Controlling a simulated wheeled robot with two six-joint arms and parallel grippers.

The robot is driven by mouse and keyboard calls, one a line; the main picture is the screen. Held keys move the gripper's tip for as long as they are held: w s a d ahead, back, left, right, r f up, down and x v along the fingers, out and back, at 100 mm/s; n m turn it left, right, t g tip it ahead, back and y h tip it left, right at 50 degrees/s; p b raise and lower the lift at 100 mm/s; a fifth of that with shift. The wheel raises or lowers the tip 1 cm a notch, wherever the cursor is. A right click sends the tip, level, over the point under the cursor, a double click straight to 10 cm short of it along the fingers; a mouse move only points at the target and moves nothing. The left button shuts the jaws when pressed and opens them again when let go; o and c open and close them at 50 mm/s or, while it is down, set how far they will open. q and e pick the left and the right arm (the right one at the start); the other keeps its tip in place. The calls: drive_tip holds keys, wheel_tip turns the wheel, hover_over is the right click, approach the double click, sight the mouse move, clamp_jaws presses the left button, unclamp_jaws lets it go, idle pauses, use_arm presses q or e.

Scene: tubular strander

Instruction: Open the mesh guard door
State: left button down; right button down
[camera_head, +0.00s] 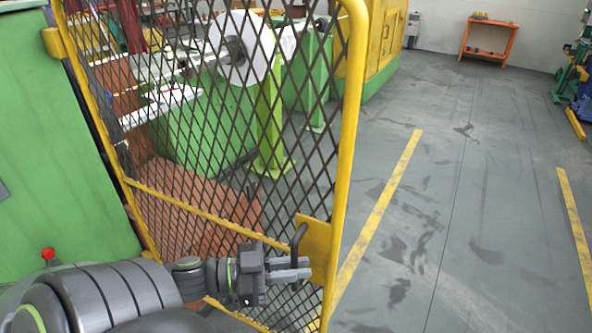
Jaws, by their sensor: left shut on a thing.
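The mesh guard door (183,203) has a yellow tube frame with dark diamond mesh and fills the left half of the head view. It stands at an angle, with its left edge by the green machine cabinet and its right edge out over the floor. A dark bar handle (299,237) sits on a yellow plate near the door's right edge. My left gripper (304,268) is shut on the handle's lower part, and its fingers partly hide it. My right gripper is not in view.
A green cabinet (60,130) with a red knob (47,254) near its foot stands at the left. Machinery with a white disc (238,48) shows through the mesh. Grey floor (470,200) with yellow lines lies open at the right. An orange table (487,38) stands far back.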

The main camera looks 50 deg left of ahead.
use_arm(q)
drive_tip(key=shift+s, duration=0.2)
drive_tip(key=c, duration=1.5)
unclamp_jaws()
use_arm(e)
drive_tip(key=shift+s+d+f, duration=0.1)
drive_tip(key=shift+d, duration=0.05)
